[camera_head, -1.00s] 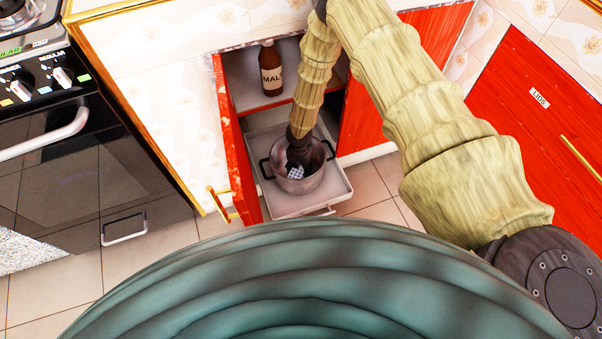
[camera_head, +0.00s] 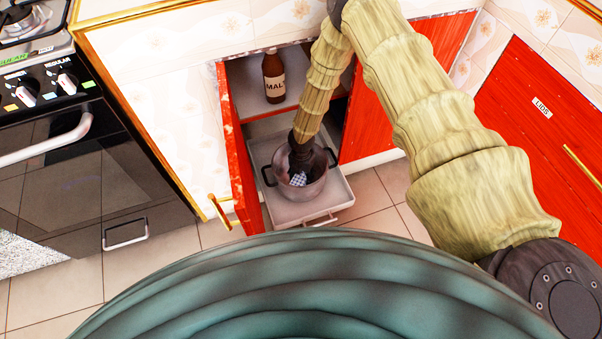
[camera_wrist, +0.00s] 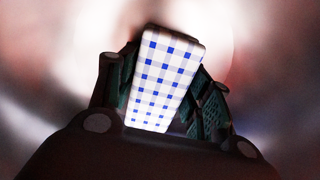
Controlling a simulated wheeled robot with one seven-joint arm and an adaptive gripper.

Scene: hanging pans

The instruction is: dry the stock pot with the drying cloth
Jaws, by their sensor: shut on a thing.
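The stock pot (camera_head: 312,190) is a grey metal pot with dark side handles. It stands in the pulled-out drawer (camera_head: 336,200) of the open cabinet. My gripper (camera_head: 299,172) reaches down inside the pot. In the wrist view my gripper (camera_wrist: 163,95) is shut on the drying cloth (camera_wrist: 165,80), a folded white piece with blue checks. The cloth also shows in the head view (camera_head: 298,180), inside the pot. The blurred pot interior fills the wrist view around it. Whether the cloth touches the pot wall or bottom is hard to tell.
A brown malt bottle (camera_head: 273,76) stands on the cabinet shelf behind the pot. Open red doors (camera_head: 240,165) flank the drawer on both sides. A black oven (camera_head: 80,175) is at left. A red front labelled LIDS (camera_head: 541,107) is at right.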

